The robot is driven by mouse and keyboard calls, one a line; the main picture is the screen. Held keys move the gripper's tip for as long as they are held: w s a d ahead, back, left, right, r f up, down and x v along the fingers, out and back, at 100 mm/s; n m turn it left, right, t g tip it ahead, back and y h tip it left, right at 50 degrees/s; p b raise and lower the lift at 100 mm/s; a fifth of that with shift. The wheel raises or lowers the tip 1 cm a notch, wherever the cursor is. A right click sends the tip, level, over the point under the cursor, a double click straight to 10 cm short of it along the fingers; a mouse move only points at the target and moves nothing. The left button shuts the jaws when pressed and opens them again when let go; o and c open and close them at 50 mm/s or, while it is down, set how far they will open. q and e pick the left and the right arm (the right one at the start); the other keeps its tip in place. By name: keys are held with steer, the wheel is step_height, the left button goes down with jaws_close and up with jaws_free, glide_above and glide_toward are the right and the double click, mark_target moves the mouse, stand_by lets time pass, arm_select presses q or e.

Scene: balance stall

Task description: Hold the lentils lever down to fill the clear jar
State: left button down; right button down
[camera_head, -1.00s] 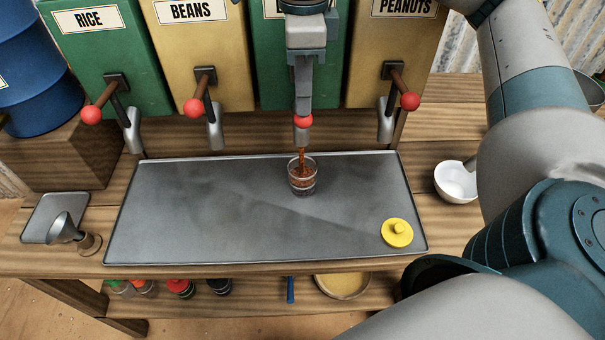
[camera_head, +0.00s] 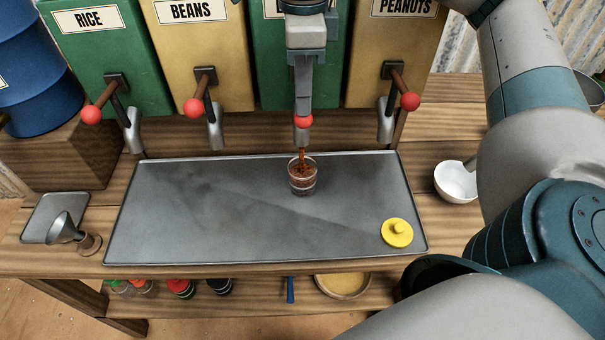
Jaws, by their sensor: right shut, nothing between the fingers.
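The clear jar (camera_head: 302,183) stands upright on the grey metal tray (camera_head: 200,215). A thin stream of reddish-brown lentils (camera_head: 302,158) falls into it, and the jar is partly filled. The lentils lever's red knob (camera_head: 303,121) shows just below my right gripper (camera_head: 303,105), which is shut with nothing between its fingers and sits over the lever. My right gripper hides most of the lever, its spout and the bin's label. My left gripper is not in view.
The rice lever (camera_head: 91,114), beans lever (camera_head: 194,107) and peanuts lever (camera_head: 410,101) stand raised to the sides. A yellow lid (camera_head: 397,232) lies at the tray's right. A white bowl (camera_head: 456,182) and a metal funnel (camera_head: 65,230) flank the tray.

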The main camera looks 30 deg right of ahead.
step_height(320, 180, up, 5)
steer(key=shift+f+p, duration=0.15)
steer(key=shift+p, duration=1)
